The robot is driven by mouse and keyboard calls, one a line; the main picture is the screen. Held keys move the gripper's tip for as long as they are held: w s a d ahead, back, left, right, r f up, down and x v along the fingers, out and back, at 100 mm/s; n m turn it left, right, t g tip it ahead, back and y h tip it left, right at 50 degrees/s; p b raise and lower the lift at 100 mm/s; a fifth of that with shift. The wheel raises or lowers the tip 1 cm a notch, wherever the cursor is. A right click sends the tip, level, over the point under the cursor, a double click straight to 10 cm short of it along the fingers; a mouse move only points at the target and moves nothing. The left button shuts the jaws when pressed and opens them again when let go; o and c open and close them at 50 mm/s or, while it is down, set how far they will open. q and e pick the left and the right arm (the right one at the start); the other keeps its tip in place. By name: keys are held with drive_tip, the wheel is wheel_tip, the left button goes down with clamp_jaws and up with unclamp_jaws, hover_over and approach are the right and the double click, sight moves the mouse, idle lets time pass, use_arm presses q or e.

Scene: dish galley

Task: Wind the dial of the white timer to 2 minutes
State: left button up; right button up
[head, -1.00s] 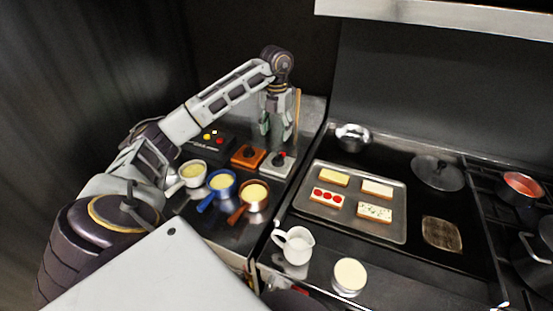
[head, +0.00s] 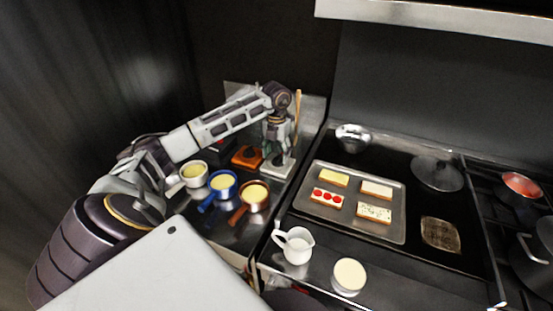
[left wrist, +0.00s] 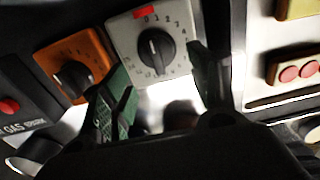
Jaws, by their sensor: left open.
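The white timer (left wrist: 124,30) has a black dial (left wrist: 155,47), printed numbers around it and a red mark at its top edge. In the head view the white timer (head: 279,171) is at the back of the left counter, partly covered by my left gripper. My left gripper (head: 277,155) points down over it from above. In the left wrist view the open fingers (left wrist: 165,90) stand on either side of the dial's lower area, with nothing between them. I cannot tell whether they touch the timer. My right gripper is not in view.
An orange timer (left wrist: 84,50) with a black dial stands just left of the white one. A dark box with a red button (left wrist: 9,106) is further left. Several small pans, including a blue one (head: 222,186), sit in front. A tray (head: 398,216) of toasts is to the right.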

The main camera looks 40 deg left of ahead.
sight(276, 158)
use_arm(q)
drive_tip(key=shift+f, duration=1.6)
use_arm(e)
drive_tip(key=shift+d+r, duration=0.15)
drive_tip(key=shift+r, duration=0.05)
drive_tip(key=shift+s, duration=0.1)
use_arm(q)
drive_tip(key=c, duration=1)
drive_tip(key=shift+o, duration=0.2)
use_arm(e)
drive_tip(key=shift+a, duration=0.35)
